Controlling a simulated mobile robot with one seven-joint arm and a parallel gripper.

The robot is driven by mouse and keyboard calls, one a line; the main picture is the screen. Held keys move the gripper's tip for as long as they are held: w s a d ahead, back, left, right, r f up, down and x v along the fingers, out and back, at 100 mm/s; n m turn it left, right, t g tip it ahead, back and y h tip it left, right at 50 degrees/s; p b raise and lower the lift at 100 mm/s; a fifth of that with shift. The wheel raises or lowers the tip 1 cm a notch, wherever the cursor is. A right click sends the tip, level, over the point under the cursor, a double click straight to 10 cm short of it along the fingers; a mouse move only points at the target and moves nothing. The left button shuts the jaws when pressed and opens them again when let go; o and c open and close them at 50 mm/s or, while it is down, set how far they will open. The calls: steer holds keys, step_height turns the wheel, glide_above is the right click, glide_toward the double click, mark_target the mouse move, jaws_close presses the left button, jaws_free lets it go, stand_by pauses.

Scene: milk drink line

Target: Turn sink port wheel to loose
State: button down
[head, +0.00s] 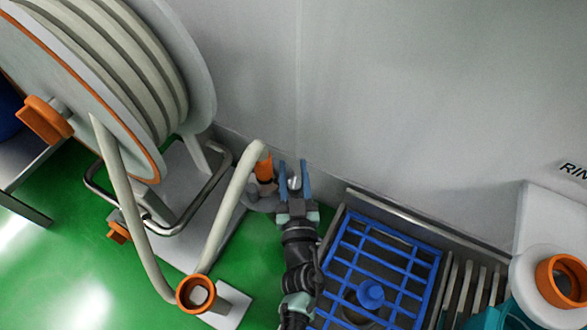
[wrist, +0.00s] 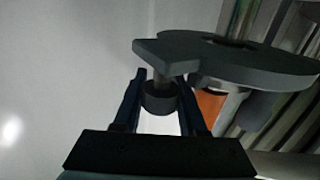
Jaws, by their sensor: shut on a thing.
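The grey port wheel (wrist: 245,62) is in the upper right of the wrist view, seen edge-on, with an arm reaching left to a short round handle (wrist: 160,97). My gripper (wrist: 160,100) has its two dark blue fingers on either side of this handle and is shut on it. In the head view my gripper (head: 295,178) is at the middle, beside an orange-and-grey port fitting (head: 264,172) close to the wall. The wheel is hard to make out there, and its loose or tight marking is not legible.
A large hose reel (head: 120,60) stands at the left, its pale hose (head: 222,215) looping near the port. A blue grate (head: 385,255) lies right of my arm, by metal slats (head: 470,285). The grey wall (head: 420,100) is close behind. Green floor (head: 60,265) is open at lower left.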

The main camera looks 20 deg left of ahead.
steer(key=y+p, duration=0.1)
steer(key=n+g+y+p, duration=0.1)
steer(key=p, duration=0.1)
steer(key=shift+a+r, duration=0.1)
steer(key=shift+r, duration=0.2)
steer(key=shift+s+a+f+n+g+y+p, duration=0.15)
steer(key=shift+n+g+y+p, duration=0.1)
steer(key=shift+n+y+p, duration=0.25)
steer(key=shift+s+f+n+g+y+p, duration=0.15)
steer(key=shift+n+g+y+p, duration=0.1)
steer(key=shift+n+y+p, duration=0.25)
steer(key=shift+w, duration=0.1)
steer(key=shift+c, duration=2.3)
jaws_free()
steer(key=shift+f, duration=0.1)
